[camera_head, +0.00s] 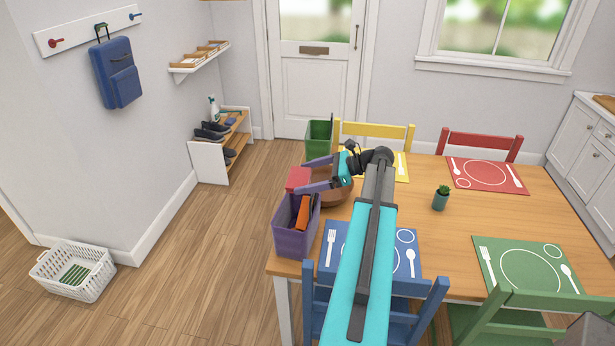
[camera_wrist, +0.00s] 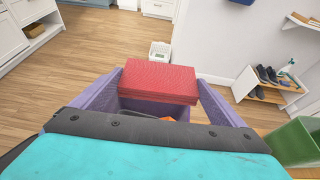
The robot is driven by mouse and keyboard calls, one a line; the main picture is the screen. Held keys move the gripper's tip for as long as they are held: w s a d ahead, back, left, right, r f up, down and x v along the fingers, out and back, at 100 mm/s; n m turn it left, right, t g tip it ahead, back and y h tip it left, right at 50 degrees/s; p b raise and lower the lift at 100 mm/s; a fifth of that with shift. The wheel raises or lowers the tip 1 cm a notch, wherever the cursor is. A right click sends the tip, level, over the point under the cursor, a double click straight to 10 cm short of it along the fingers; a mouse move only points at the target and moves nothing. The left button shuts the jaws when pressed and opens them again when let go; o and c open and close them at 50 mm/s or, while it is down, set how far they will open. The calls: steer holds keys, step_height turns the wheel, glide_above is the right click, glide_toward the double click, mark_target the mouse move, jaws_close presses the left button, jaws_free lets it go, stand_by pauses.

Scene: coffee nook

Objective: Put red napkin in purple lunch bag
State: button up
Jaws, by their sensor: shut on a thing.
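The red napkin (camera_head: 298,178), a folded block, is held between the two purple fingers of my gripper (camera_head: 304,174). In the wrist view the napkin (camera_wrist: 158,80) spans the gap between the fingertips. The purple lunch bag (camera_head: 295,240) stands open at the table's near left corner, with an orange item (camera_head: 303,212) and something dark inside. The napkin is raised and shows just beyond the bag's far rim in the head view. In the wrist view part of the bag (camera_wrist: 150,106) shows below the napkin; how far they overlap is hard to tell.
A brown bowl (camera_head: 338,192) is right beside my gripper, partly hidden by it. A green bin (camera_head: 319,140) stands behind. Blue (camera_head: 330,262), yellow, red and green placemats and a small potted plant (camera_head: 440,199) are on the table.

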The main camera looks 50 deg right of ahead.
steer(key=shift+f+b, duration=0.75)
steer(key=shift+f, duration=0.3)
steer(key=o, duration=0.7)
steer(key=b+v, duration=0.3)
steer(key=v, duration=1)
steer(key=shift+s+d+r+b, duration=0.1)
steer(key=shift+s+d+b, duration=0.15)
steer(key=shift+s+b, duration=0.1)
